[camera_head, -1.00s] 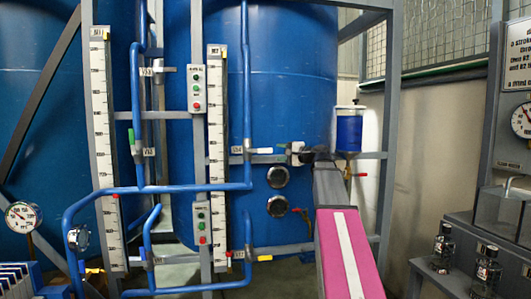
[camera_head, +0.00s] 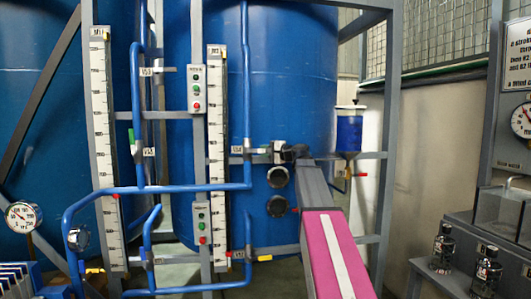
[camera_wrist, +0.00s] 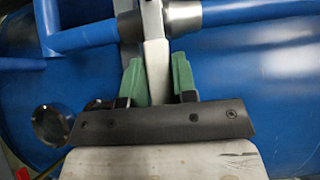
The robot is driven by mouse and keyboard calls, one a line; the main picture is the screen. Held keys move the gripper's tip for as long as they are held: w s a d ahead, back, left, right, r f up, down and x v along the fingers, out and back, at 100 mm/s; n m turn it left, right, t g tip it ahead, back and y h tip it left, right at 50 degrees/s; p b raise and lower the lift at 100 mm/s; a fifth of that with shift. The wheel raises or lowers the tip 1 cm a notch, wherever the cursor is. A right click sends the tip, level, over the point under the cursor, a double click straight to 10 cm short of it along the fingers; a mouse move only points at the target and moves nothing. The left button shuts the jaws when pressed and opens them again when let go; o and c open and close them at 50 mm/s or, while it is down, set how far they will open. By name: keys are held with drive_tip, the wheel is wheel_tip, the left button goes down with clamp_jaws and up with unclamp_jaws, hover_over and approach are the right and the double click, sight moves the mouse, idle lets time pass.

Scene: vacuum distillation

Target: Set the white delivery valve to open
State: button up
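The white delivery valve's lever (camera_head: 264,150) sticks out to the right, roughly level, from the blue vertical pipe by the right-hand scale in the head view. My gripper (camera_head: 284,151) is at the lever's outer end, reaching in from the right. In the wrist view, the pale lever (camera_wrist: 155,68) runs between the green fingers of my gripper (camera_wrist: 159,80). The left finger is very close to the lever or touching it, and a thin gap shows at the right finger. The lever's near end is hidden behind the dark gripper bar.
A green-handled valve (camera_head: 131,136) is to the left, and a yellow lever (camera_head: 264,258) is lower down. Blue pipes (camera_head: 170,188) cross in front of the blue tank (camera_head: 290,80). A blue-filled vessel (camera_head: 349,130) hangs right of my arm. Dark bottles (camera_head: 443,248) stand at the right.

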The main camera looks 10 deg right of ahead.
clamp_jaws()
drive_tip(key=shift+r, duration=0.15)
drive_tip(key=shift+r+n+g+h, duration=0.5)
drive_tip(key=shift+r+n, duration=0.05)
drive_tip(key=shift+n, duration=0.05)
drive_tip(key=shift+a+r+n+g+h, duration=0.3)
drive_tip(key=shift+r+n+g+h, duration=0.1)
drive_tip(key=shift+r+n+h, duration=0.4)
drive_tip(key=a+r+n+h, duration=0.1)
drive_tip(key=r+n+g+h, duration=0.1)
drive_tip(key=h, duration=0.1)
drive_tip(key=shift+a+r, duration=0.2)
drive_tip(key=shift+a, duration=0.15)
drive_tip(key=a+n+h, duration=0.1)
drive_tip(key=a+r+n+h, duration=0.1)
drive_tip(key=h, duration=0.1)
drive_tip(key=shift+a+r+g+h, duration=0.2)
drive_tip(key=shift+r+g+h, duration=0.1)
drive_tip(key=shift+g, duration=0.1)
drive_tip(key=shift+a+r+n+h, duration=0.15)
drive_tip(key=shift+a+n+h, duration=0.95)
drive_tip(key=shift+h, duration=0.5)
